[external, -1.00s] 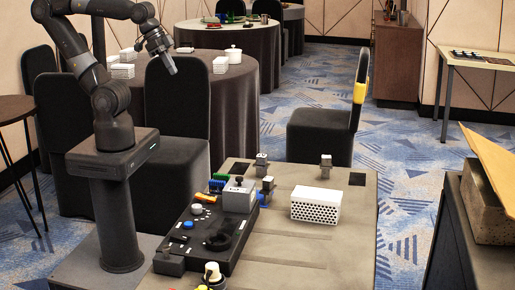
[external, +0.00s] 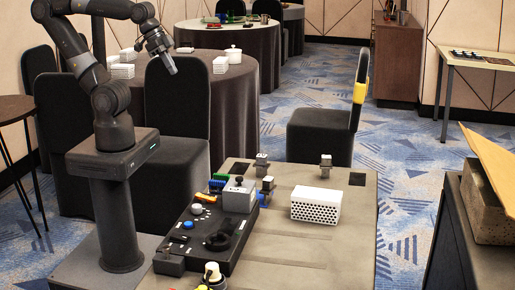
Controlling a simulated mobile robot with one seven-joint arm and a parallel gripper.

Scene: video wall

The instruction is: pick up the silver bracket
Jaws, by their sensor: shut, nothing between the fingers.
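My gripper (external: 173,69) is shut and empty, pointing down in the air at the upper left, in front of a black chair back. It is well above the near grey table (external: 300,250) and to the left of it. Several small silver-grey bracket-like pieces stand on that table: one at the back edge (external: 262,165), one to its right (external: 326,165), and one beside the dark panel (external: 267,189). I cannot tell which of them is the silver bracket. The gripper touches none of them.
A dark control panel (external: 212,243) with knobs and a grey box (external: 239,197) covers the table's left side. A white perforated box (external: 316,205) stands at right. A white-topped item (external: 212,272) is at the front. The table's front right is clear.

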